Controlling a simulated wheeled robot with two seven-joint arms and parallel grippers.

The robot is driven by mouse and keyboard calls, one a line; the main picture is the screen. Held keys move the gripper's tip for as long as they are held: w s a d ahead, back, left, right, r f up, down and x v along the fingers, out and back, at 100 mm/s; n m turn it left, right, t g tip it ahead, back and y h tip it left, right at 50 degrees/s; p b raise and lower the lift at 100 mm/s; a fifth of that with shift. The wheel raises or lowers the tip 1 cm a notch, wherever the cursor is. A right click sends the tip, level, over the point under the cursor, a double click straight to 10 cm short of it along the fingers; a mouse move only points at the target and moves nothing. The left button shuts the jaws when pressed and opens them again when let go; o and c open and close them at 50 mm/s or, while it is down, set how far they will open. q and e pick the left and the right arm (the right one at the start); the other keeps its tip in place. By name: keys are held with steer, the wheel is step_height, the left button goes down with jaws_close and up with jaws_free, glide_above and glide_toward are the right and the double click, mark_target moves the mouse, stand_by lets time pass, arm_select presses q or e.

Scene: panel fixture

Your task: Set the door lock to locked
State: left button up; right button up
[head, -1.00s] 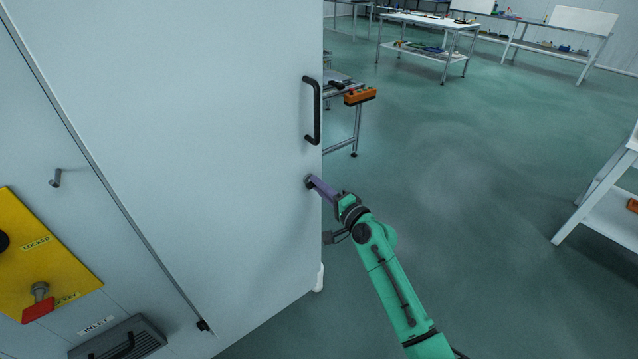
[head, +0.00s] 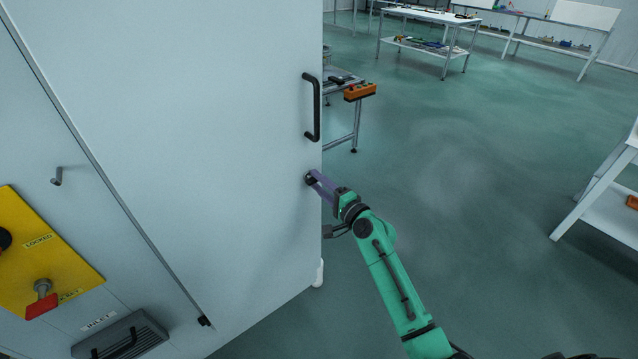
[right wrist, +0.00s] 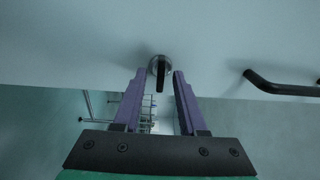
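The door lock (head: 309,179) is a small dark turn knob on the pale door, below the black handle and close to the door's free edge. The right wrist view shows its round metal base and black lever (right wrist: 160,76), the lever pointing down in that picture. My right gripper (head: 317,179) is at the lock, its purple fingers apart. In the right wrist view the open fingers (right wrist: 158,74) stand on either side of the lever, with a gap visible on each side. I cannot tell the lock's setting from a label. My left gripper is out of view.
The black door handle (head: 316,108) is just above my right gripper. A yellow panel (head: 20,262) with a red switch (head: 42,306) and a "LOCKED" label is at the lower left. Benches (head: 432,20) stand at the back; the floor right of the door is open.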

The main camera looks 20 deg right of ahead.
steer(key=b+v, duration=0.3)
steer(key=v, duration=1.1)
steer(key=shift+s, duration=0.25)
steer(key=shift+d+f, duration=0.1)
